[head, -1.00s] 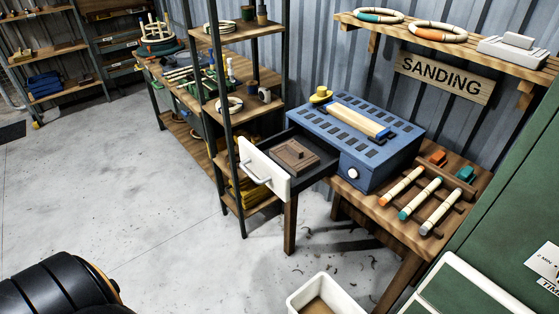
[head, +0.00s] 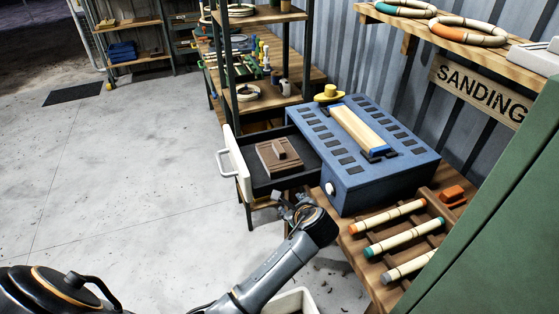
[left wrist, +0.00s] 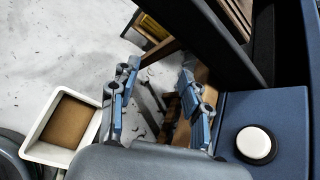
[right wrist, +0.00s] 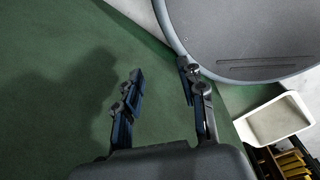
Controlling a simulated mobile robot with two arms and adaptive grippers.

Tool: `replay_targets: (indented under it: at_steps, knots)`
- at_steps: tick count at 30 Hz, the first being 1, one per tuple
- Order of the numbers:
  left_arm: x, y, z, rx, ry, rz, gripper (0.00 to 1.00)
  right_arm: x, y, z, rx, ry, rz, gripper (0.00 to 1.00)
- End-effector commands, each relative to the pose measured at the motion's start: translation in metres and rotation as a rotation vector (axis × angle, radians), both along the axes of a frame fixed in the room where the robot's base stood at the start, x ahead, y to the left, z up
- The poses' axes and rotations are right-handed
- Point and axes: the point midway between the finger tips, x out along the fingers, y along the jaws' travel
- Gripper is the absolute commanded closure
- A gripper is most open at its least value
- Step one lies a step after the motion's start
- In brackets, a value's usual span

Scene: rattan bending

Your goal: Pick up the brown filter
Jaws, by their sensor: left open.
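The brown filter (head: 270,155), a flat square block with a raised grip, lies in the open dark drawer (head: 258,183) of the blue sanding machine (head: 385,175). My left gripper (head: 297,205) is just in front of and below the drawer, near the machine's white knob (head: 329,188), apart from the filter. My right gripper (right wrist: 163,95) is open and empty over a green surface, outside the head view.
The drawer's white front (head: 235,165) with its handle faces left. A white bin (left wrist: 62,128) with a brown bottom stands on the floor below. The wooden table (head: 360,255) holds several sanding sticks. A green cabinet (head: 500,220) blocks the right.

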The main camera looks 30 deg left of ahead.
Motion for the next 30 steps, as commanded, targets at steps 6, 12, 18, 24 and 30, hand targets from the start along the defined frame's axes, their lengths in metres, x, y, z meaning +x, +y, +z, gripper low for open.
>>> replay_targets:
  at_steps: [6, 12, 18, 24, 30]
  knots:
    - [0.018, 0.007, 0.082, 0.229, 0.031, -0.057, 0.53, -0.008, 0.001, -0.005, 0.001, 0.01, 0.0, 0.6]
    - [0.036, 0.008, 0.119, 0.41, 0.087, -0.115, 0.53, -0.019, 0.017, -0.007, 0.019, 0.027, -0.001, 0.6]
    - [0.051, 0.019, 0.126, 0.478, 0.114, -0.131, 0.53, -0.014, 0.018, -0.006, 0.021, 0.021, 0.0, 0.6]
    - [0.075, 0.047, 0.111, 0.475, 0.114, -0.131, 0.53, -0.009, 0.011, -0.003, 0.013, 0.012, 0.001, 0.6]
    - [0.092, 0.064, 0.1, 0.473, 0.111, -0.132, 0.53, -0.008, 0.008, -0.003, 0.01, 0.01, 0.0, 0.6]
